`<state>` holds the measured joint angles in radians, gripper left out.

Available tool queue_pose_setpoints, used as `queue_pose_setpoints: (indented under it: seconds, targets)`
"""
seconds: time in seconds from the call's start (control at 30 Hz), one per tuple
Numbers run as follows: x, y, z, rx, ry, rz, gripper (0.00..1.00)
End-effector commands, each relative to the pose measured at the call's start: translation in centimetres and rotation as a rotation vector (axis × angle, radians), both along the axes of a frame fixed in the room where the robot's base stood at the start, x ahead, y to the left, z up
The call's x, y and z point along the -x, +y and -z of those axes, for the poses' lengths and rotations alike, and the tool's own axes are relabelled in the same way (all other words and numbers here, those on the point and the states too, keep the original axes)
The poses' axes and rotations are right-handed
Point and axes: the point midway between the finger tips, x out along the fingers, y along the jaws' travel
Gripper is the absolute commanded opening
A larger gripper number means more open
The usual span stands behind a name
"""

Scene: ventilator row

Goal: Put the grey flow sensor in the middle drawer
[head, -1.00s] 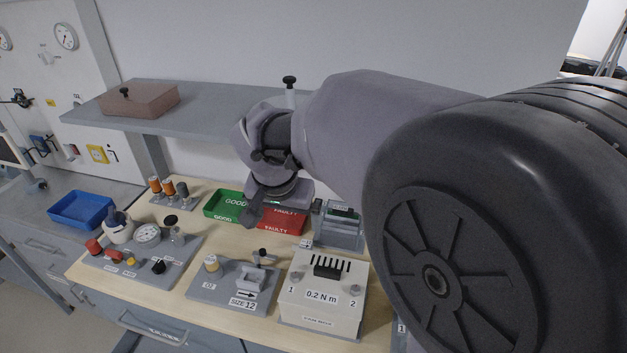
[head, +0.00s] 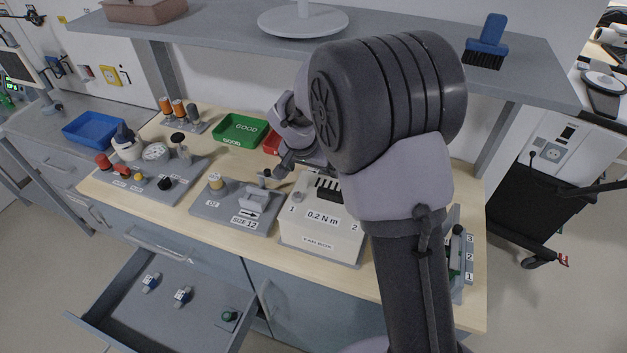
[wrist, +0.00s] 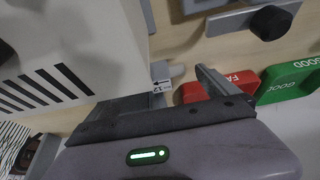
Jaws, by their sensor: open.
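My gripper (head: 281,172) is low over the bench, behind the fan box and left of my arm. In the wrist view my gripper (wrist: 178,86) is open. A small grey piece with a white label (wrist: 162,76), probably the grey flow sensor, lies between or just beyond the fingertips, beside the fan box; I cannot tell whether they touch it. In the head view I cannot make it out. An open drawer (head: 190,318), below a shut drawer front with a handle (head: 158,246), holds two blue-and-white pieces (head: 183,296) and a green one (head: 229,316).
The white fan box (head: 322,226) stands close to my gripper. The size 12 fixture (head: 235,205) is to its left. Green GOOD (head: 240,130) and red FAULTY (wrist: 215,85) bins stand behind. A shelf (head: 220,25) overhangs the bench. A blue tray (head: 93,130) is far left.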

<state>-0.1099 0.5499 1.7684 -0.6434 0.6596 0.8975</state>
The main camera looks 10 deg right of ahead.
Motion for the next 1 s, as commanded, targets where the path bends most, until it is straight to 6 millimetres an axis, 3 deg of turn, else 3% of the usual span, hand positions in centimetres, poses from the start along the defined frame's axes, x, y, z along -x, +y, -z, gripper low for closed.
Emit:
queue_pose_setpoints:
  seconds: [0.07,0.27,0.6,0.63,0.87,1.0]
  targets:
    - [-0.4,-0.3,1.5,-0.001,0.001,0.000,0.98]
    - [-0.5,-0.3,1.3,-0.001,-0.001,0.000,0.96]
    - [-0.5,-0.3,1.3,-0.001,-0.001,0.000,0.29]
    - [-0.5,-0.3,1.3,-0.001,-0.001,0.000,0.27]
    - [-0.6,-0.2,0.9,0.000,-0.001,0.000,0.27]
    - [-0.7,0.1,-0.9,0.000,-0.003,0.001,0.27]
